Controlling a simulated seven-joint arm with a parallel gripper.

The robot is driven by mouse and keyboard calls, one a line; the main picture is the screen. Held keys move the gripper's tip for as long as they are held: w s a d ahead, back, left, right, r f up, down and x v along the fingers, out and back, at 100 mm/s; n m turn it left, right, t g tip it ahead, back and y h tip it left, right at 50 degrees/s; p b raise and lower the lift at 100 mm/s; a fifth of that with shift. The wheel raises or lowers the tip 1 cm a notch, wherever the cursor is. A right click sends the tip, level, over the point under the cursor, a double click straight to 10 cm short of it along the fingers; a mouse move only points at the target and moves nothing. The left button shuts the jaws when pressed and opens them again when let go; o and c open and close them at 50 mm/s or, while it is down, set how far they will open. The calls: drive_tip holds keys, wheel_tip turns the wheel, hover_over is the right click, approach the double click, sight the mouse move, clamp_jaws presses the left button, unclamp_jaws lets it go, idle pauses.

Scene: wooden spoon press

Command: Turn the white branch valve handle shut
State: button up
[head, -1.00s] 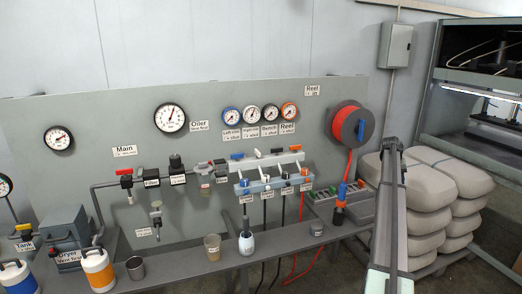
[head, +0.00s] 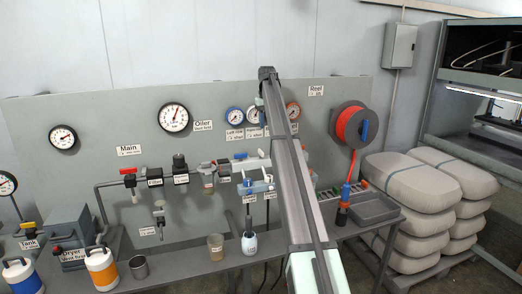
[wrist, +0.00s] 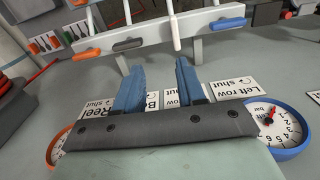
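The pale branch rail (wrist: 150,35) crosses the top of the wrist view. A white bar (wrist: 176,32), seemingly the white branch valve handle, stands across it, while the neighbouring blue handle (wrist: 228,23), dark handle (wrist: 127,44) and orange handle (wrist: 87,54) lie along it. My gripper (wrist: 160,65) is open, its two blue fingers apart and nothing seen between them. Its tips are below the rail in the picture, the white bar's end above the gap; contact is not visible. In the head view, my arm hides the gripper and part of the rail (head: 248,164).
The blue-rimmed gauge (wrist: 285,132) and orange-rimmed gauge (wrist: 60,148) flank my gripper. Row labels (wrist: 238,88) lie on the panel beneath it. The red hose reel (head: 350,126) is right of my arm. A bench with cups (head: 215,246) runs below the panel.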

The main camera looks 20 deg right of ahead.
sight(261, 150)
drive_tip(key=a+f, duration=0.1)
drive_tip(key=f, duration=0.7)
drive_tip(key=a+f, duration=0.1)
drive_tip(key=f, duration=0.3)
drive_tip(key=shift+w+a+f, duration=0.1)
drive_tip(key=shift+a+f, duration=0.2)
drive_tip(key=shift+a, duration=0.05)
drive_tip(key=shift+c, duration=0.2)
clamp_jaws()
